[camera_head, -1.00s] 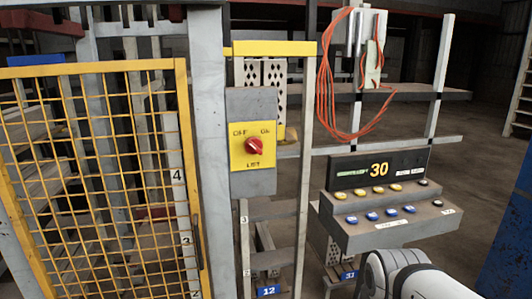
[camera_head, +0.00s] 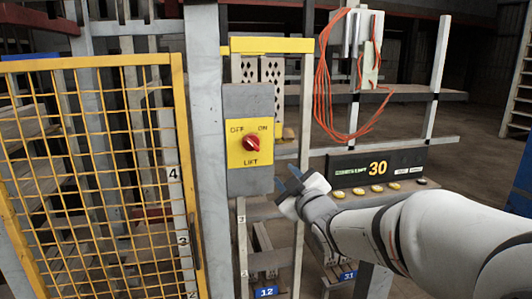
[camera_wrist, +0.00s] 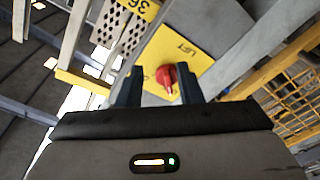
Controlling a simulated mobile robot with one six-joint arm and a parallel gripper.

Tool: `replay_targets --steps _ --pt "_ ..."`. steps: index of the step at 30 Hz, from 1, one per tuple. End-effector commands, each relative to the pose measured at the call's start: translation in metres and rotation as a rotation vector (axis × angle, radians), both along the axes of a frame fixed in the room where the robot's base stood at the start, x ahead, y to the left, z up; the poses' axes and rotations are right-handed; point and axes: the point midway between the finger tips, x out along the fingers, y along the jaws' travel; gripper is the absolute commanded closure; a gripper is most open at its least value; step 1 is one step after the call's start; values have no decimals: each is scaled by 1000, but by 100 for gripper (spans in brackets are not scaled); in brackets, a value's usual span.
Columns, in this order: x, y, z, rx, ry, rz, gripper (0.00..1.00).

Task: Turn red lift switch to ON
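The red lift switch (camera_head: 250,144) is a round knob on a yellow plate (camera_head: 236,160) fixed to a grey box (camera_head: 250,98). The plate reads OFF at upper left, ON at upper right and LIFT below. The knob's exact setting is too small to tell. My gripper (camera_head: 287,180) is to the right of and below the plate, apart from it. In the wrist view my gripper (camera_wrist: 160,72) is open and empty. There the red knob (camera_wrist: 166,77) shows between the two dark fingers, beyond their tips.
A yellow mesh gate (camera_head: 105,180) and a grey post (camera_head: 205,150) stand left of the switch. A control panel (camera_head: 350,185) with a display reading 30 and several buttons is at right, partly hidden by my arm. Orange cables (camera_head: 330,100) hang above it.

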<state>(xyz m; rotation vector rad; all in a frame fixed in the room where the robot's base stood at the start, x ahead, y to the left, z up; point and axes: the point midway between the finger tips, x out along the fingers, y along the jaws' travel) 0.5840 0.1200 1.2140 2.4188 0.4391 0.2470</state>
Motion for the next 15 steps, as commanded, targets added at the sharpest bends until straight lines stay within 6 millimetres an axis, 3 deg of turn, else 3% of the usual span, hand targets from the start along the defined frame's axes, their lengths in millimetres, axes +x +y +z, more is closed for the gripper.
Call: replay_targets --steps 6,11,15 --pt "1 32 23 -16 -207 138 67" --pt "7 42 31 -17 -244 162 67" --pt "24 54 38 -17 -244 163 67"
